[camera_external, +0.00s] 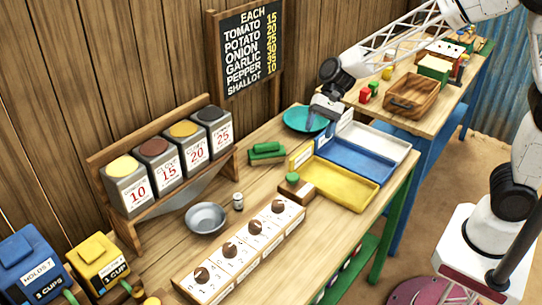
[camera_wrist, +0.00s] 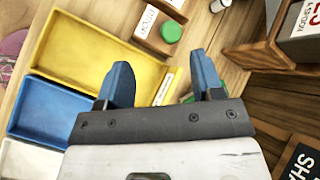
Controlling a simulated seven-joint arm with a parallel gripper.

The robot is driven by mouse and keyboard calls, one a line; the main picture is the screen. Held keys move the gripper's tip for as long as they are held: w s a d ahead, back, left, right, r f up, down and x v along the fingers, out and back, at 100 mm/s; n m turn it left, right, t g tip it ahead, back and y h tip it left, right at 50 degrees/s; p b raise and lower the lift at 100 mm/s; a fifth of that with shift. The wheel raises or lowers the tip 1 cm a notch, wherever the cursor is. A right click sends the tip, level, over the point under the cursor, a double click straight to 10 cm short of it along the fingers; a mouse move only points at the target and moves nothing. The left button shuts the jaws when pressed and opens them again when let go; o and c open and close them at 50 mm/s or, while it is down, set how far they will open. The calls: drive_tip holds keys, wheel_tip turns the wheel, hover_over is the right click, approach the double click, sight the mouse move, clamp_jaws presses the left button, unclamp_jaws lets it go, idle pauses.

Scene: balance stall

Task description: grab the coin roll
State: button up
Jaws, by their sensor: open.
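I cannot pick out a coin roll for certain. A small pale cylinder with a grey top (camera_external: 238,202) stands upright beside the grey bowl; it may be the roll or a shaker. The lower part of a similar one shows at the top edge of the wrist view (camera_wrist: 218,5). My gripper (camera_external: 321,122) is above the table near the trays and the teal bowl, well away from that cylinder. In the wrist view my gripper's (camera_wrist: 162,78) two blue fingers are spread apart with nothing held between them. The yellow tray's labelled edge lies beyond the fingers.
The yellow tray (camera_external: 335,187), blue tray (camera_external: 355,163) and white tray (camera_external: 385,140) lie side by side. Near them are a teal bowl (camera_external: 294,117), green blocks (camera_external: 266,151) and a green-topped wooden block (camera_external: 296,187). A grey bowl (camera_external: 206,217) and dispenser rack (camera_external: 130,235) stand left.

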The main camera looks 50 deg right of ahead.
drive_tip(key=w+a+f+m+y, duration=0.1)
drive_tip(key=w+a+f+m, duration=0.1)
drive_tip(key=w+a+f, duration=0.3)
drive_tip(key=w+a+f+m+y, duration=0.1)
drive_tip(key=w+a+f+m, duration=0.15)
drive_tip(key=a, duration=0.35)
drive_tip(key=m+y, duration=0.2)
drive_tip(key=m, duration=0.1)
approach(235, 203)
drive_tip(key=shift+f+n+x, duration=0.25)
drive_tip(key=shift+x, duration=0.95)
drive_tip(key=shift+d, duration=0.1)
drive_tip(key=shift+x, duration=1.25)
drive_tip(key=shift+r+x, duration=0.15)
drive_tip(key=shift+x, duration=1.15)
drive_tip(key=shift+r+x, duration=0.1)
drive_tip(key=shift+x, duration=1.2)
